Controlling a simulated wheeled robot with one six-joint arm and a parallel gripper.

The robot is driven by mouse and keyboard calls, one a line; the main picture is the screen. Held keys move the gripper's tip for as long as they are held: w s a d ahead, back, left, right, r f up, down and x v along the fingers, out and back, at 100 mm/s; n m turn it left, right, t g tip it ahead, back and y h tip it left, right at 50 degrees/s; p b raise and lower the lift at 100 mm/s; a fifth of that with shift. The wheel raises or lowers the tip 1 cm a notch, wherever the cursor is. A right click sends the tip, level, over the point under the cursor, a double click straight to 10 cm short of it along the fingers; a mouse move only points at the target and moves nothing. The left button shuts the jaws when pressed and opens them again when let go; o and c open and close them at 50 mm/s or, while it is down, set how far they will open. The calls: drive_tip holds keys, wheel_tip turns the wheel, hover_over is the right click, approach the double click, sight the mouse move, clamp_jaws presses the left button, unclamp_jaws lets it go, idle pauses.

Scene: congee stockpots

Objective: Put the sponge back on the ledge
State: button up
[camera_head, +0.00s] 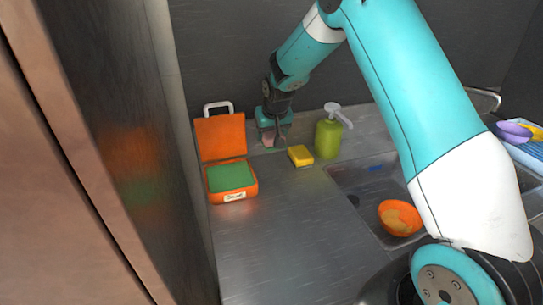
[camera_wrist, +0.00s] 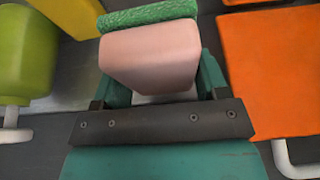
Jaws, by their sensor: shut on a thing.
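My gripper (camera_head: 271,140) points down at the back of the counter, between the orange box and the yellow block. It is shut on a pink sponge (camera_wrist: 152,55) with a green scouring layer (camera_wrist: 148,13). In the head view the sponge (camera_head: 268,140) shows only as a small pink patch between the fingers. The pale ledge (camera_head: 368,136) runs along the back wall. The sponge is at or just above the ledge's left part; I cannot tell whether it touches.
An open orange box (camera_head: 221,137) with a green inside stands left of my gripper. A yellow block (camera_head: 300,156) and a green soap dispenser (camera_head: 328,140) stand to the right. The sink holds an orange bowl (camera_head: 398,217). The front counter (camera_head: 275,240) is clear.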

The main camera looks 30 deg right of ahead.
sight(270, 165)
wheel_tip(270, 165, down, 10)
drive_tip(key=shift+r+p, duration=0.25)
drive_tip(key=shift+p, duration=0.55)
drive_tip(key=o, duration=0.9)
drive_tip(key=shift+f, duration=0.1)
